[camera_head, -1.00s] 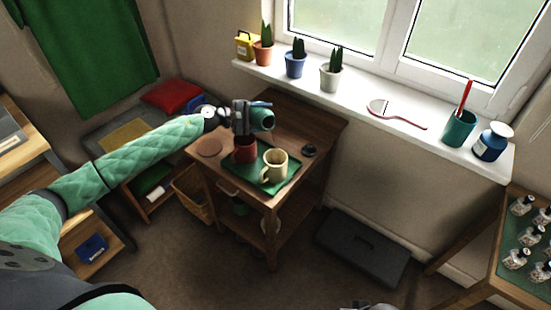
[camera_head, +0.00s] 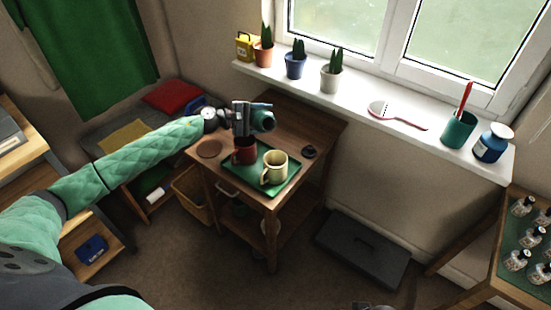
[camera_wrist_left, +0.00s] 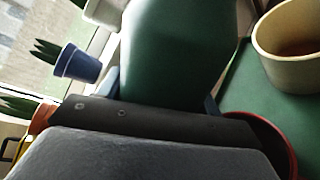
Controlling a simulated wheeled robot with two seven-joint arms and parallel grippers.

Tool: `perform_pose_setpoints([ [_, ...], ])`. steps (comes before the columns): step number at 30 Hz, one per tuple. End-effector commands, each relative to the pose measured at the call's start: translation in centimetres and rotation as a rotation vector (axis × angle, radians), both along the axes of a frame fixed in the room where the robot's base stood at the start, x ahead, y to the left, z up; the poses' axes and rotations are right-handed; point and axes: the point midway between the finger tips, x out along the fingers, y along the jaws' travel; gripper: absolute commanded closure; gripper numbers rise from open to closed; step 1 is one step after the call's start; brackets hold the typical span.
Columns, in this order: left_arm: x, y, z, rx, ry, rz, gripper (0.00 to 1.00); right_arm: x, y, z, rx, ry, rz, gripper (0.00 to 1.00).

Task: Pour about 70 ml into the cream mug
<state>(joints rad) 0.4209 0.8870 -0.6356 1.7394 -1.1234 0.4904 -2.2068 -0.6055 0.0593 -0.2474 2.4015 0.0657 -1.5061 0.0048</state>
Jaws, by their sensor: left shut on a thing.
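The cream mug (camera_head: 275,166) stands upright on a green tray (camera_head: 290,181) on the wooden stand. In the left wrist view the cream mug (camera_wrist_left: 290,75) has brownish liquid inside. My left gripper (camera_head: 252,118) is shut on a dark green vessel (camera_head: 264,122), held on its side above the tray, behind and left of the cream mug. The green vessel (camera_wrist_left: 175,50) fills the middle of the wrist view; its mouth and any stream cannot be made out. A grey part, perhaps my right gripper (camera_head: 372,306), just shows at the bottom edge; its fingers are unclear.
A red mug (camera_head: 244,154) stands on the tray close under my left gripper. A brown round coaster (camera_head: 209,149) and a small dark round object (camera_head: 310,152) lie on the stand. Potted plants (camera_head: 296,66) line the windowsill. A grey box (camera_head: 362,249) is on the floor.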

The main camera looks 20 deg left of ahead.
Motion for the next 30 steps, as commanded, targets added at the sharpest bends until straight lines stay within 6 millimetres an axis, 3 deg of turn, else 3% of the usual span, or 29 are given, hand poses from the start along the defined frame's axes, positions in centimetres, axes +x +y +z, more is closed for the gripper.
perform_pose_setpoints([
  [30,-0.15,-0.18,0.28,-0.031,0.031,0.0,0.78,0.04,0.15,-0.48,0.005,-0.007,0.001,0.64],
])
